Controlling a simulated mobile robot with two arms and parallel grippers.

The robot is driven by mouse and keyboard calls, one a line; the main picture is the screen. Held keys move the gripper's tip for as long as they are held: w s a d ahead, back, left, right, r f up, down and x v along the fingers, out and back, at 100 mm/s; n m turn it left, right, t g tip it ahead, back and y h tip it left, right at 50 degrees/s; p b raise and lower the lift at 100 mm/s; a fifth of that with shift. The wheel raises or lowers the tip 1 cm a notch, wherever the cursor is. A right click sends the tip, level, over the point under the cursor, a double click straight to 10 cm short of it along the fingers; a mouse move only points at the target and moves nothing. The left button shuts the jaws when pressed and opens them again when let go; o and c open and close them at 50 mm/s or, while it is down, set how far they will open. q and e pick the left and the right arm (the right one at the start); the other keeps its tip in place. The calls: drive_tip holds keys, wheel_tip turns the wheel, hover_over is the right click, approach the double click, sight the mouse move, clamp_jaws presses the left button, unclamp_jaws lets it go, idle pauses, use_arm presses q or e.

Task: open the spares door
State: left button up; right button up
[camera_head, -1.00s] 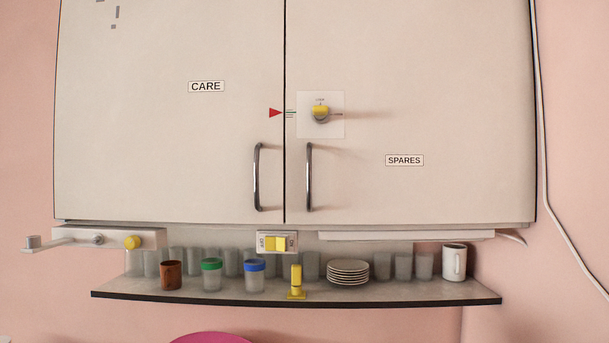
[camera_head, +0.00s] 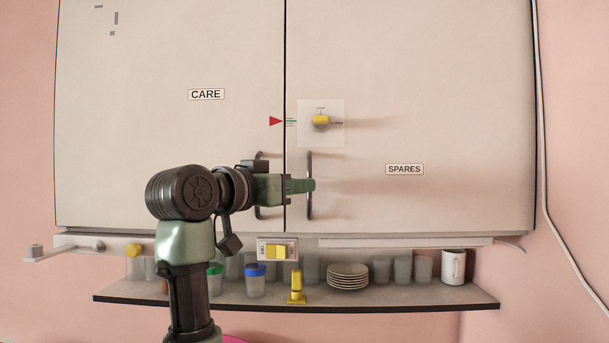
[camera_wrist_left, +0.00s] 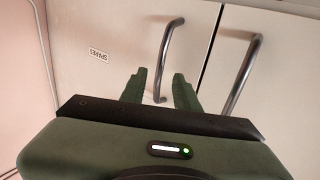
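The spares door (camera_head: 430,110) is the right-hand door of the wall cabinet and stands shut, with a SPARES label (camera_head: 404,169). Its dark upright bar handle (camera_head: 309,212) is near the middle seam. My left gripper (camera_head: 312,185) is level with the handle's middle, and its fingertips overlap the handle in the head view. In the left wrist view the two green fingers (camera_wrist_left: 160,88) are apart, and the spares handle (camera_wrist_left: 168,45) shows between them. I cannot tell whether they touch it. My right gripper is not in view.
The care door (camera_head: 160,150) is shut on the left, with its own handle (camera_wrist_left: 241,75) close by. A yellow knob (camera_head: 320,121) sits above the spares handle. Below, a shelf (camera_head: 400,302) holds cups, plates (camera_head: 348,276) and a white mug (camera_head: 452,267). A yellow switch (camera_head: 276,251) is under the seam.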

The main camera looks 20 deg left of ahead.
use_arm(q)
drive_tip(key=p+x, duration=0.1)
drive_tip(key=x, duration=0.2)
drive_tip(key=shift+w, duration=0.1)
clamp_jaws()
idle(1.4)
